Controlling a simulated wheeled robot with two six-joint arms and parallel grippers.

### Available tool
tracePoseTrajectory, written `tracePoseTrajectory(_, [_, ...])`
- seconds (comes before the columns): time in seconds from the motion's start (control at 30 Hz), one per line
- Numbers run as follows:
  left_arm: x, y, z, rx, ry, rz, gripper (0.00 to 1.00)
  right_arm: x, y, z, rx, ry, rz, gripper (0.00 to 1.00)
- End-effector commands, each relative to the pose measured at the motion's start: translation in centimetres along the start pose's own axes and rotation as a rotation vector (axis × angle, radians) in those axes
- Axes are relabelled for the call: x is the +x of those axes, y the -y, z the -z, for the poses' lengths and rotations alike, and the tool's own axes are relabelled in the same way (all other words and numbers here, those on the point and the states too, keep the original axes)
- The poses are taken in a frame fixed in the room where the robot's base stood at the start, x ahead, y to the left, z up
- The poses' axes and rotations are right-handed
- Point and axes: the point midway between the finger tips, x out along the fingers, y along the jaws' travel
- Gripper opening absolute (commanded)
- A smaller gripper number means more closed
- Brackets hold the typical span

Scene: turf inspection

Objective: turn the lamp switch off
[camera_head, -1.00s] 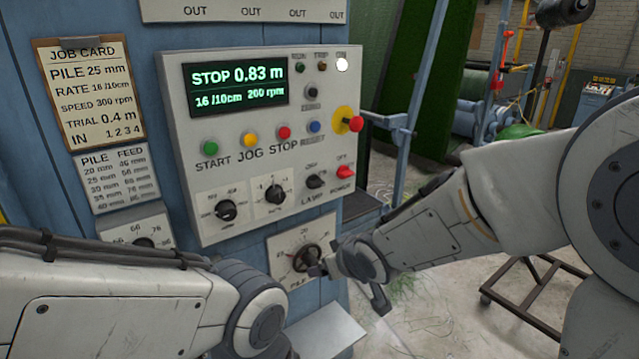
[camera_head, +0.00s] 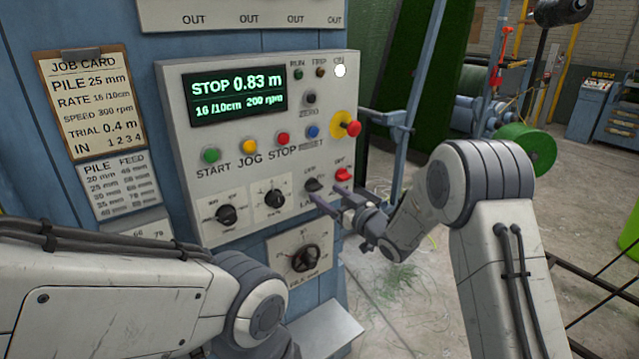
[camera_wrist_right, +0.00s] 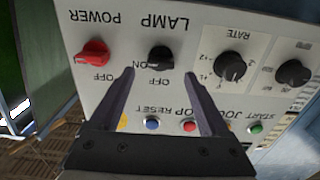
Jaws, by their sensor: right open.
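The lamp switch (camera_head: 313,185) is a small black knob low on the grey control panel (camera_head: 225,150), left of the red power switch (camera_head: 342,174). In the right wrist view the panel appears upside down. There the lamp switch (camera_wrist_right: 160,58) has ON and OFF labels beside it; I cannot tell which its pointer faces. My right gripper (camera_head: 329,191) is open and empty in front of the switch. In the wrist view its fingertips (camera_wrist_right: 160,73) lie on either side of the knob, seemingly short of it. My left arm crosses the lower left; its gripper is out of view.
The red power switch (camera_wrist_right: 93,52) is close beside one finger. The red emergency button (camera_head: 353,128) on its yellow disc juts out above. The white indicator (camera_head: 340,70) is lit. The pile dial (camera_head: 306,258) is below. Open floor lies right of the cabinet.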

Motion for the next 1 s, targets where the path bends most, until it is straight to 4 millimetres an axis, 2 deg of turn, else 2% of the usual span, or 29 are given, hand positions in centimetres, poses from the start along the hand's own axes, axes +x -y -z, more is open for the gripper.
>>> tracePoseTrajectory(0.03, [-0.9, -0.1, 0.1, 0.000, 0.000, 0.000, 0.50, 1.0, 0.1, 0.3, 0.000, 0.000, 0.003, 0.80])
tracePoseTrajectory(0.23, [-1.8, -0.1, 0.1, 0.002, 0.000, 0.000, 0.50, 3.4, 0.1, 0.2, 0.001, 0.000, 0.001, 0.80])
tracePoseTrajectory(0.63, [-1.9, -0.1, 0.1, 0.002, 0.000, 0.000, 0.50, 4.1, 0.0, 0.0, 0.001, 0.001, -0.001, 0.80])
tracePoseTrajectory(0.83, [-1.9, -0.1, 0.1, 0.002, 0.000, 0.000, 0.50, 4.1, 0.0, 0.0, 0.000, 0.000, -0.001, 0.04])
tracePoseTrajectory(0.87, [-1.9, -0.1, 0.1, 0.002, 0.000, 0.000, 0.50, 4.1, 0.0, 0.0, 0.000, 0.000, -0.001, 0.00])
tracePoseTrajectory(1.0, [-1.7, -0.1, 0.1, 0.002, 0.000, 0.000, 0.50, 4.1, 0.0, -0.1, -0.004, 0.000, -0.001, 0.00])
